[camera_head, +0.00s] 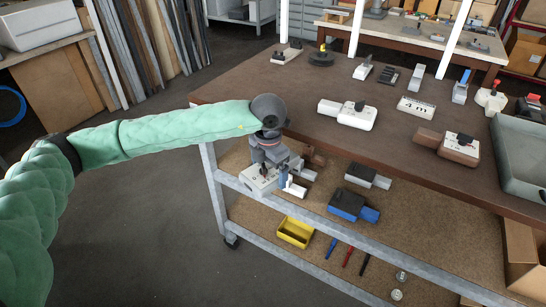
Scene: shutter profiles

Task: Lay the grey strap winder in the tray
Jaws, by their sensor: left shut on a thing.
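The grey strap winder (256,181) looks like a light grey block with a dark knob. It is at the front left of the bench, below the level of the top and by the lower shelf. My left gripper (268,166) comes down over it, shut on it and partly hiding it. I cannot tell whether it touches the shelf. The grey tray (519,162) stands on the bench top at the far right, cut off by the picture edge. My right gripper is not in view.
On the bench top (300,95) are a white winder (357,115) and a brown winder (460,149). The lower shelf holds a grey-black piece (367,176), a blue-black piece (347,205) and small white and blue pieces beside my gripper. A yellow bin (295,232) sits lower.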

